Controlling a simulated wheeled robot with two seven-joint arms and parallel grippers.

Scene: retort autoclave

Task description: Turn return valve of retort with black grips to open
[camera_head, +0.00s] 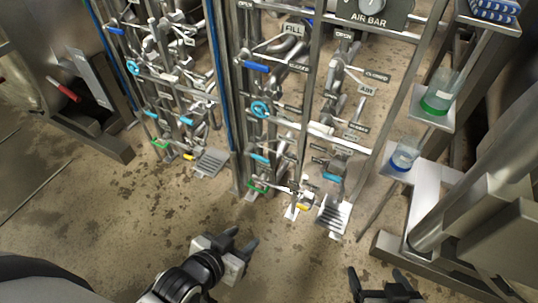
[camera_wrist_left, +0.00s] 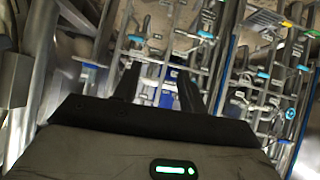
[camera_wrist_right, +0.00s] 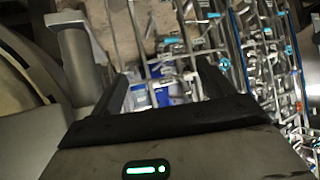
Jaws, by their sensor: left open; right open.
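Two pipe racks carry the valves in the head view, a left rack (camera_head: 170,80) and a right rack (camera_head: 318,70). They have blue levers (camera_head: 256,67), light-blue levers (camera_head: 331,177), round blue handwheels (camera_head: 259,109), and low green (camera_head: 258,186) and yellow (camera_head: 302,207) handles. I read FILL, AIR and CLOSED tags, but no return tag, so I cannot tell which is the return valve. No black grips can be made out. My left gripper (camera_head: 240,241) is open and empty, in front of the right rack. My right gripper (camera_head: 378,284) is open and empty, lower right. Neither touches a valve.
An AIR BAR dial panel (camera_head: 371,12) is at the top. Beakers with a green base (camera_head: 437,100) and a blue base (camera_head: 403,158) stand on shelves at the right. A red handle (camera_head: 64,90) shows at far left. Stained floor (camera_head: 110,220) in front is clear.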

